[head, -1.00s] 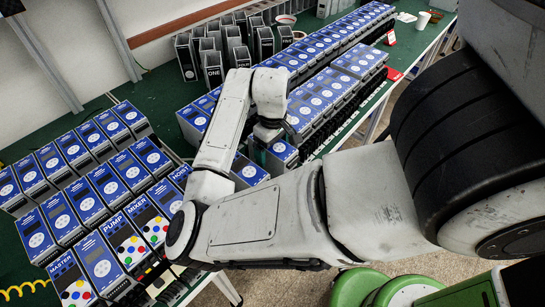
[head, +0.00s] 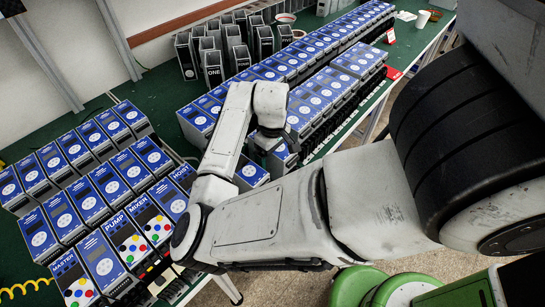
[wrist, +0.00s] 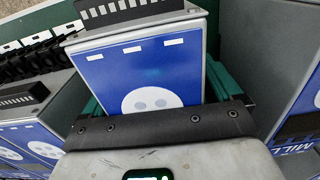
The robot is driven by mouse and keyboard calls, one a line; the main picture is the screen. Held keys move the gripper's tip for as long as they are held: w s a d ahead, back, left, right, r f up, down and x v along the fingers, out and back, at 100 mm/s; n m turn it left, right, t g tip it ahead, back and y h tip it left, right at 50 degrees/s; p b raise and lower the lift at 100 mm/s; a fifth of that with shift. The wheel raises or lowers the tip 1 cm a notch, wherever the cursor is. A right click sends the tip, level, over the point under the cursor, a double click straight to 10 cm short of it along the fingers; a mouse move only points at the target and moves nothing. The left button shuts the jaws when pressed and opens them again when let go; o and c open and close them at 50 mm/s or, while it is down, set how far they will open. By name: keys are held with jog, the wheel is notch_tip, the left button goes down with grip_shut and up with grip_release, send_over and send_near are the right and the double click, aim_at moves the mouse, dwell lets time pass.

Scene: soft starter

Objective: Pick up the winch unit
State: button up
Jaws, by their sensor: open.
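My gripper (wrist: 153,82) is open, with one teal finger on each side of a grey unit with a blue front (wrist: 150,72). No name shows on the visible part of that front, so I cannot tell whether it is the winch unit. The fingers stand close beside the unit; contact cannot be judged. In the head view my gripper (head: 267,150) is low among units at the near end of the right-hand rows, partly hidden by my arm. No winch label is readable in either view.
A unit labelled MILL (wrist: 296,140) stands close on the right. Another blue-fronted unit (wrist: 35,140) is at left. On the green table (head: 152,92), several units fill the left rows, including PUMP (head: 126,238) and HOIST (head: 183,174). Grey units (head: 212,62) stand behind.

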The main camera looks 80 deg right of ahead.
jog(key=c, duration=1.5)
jog(key=shift+r, duration=0.1)
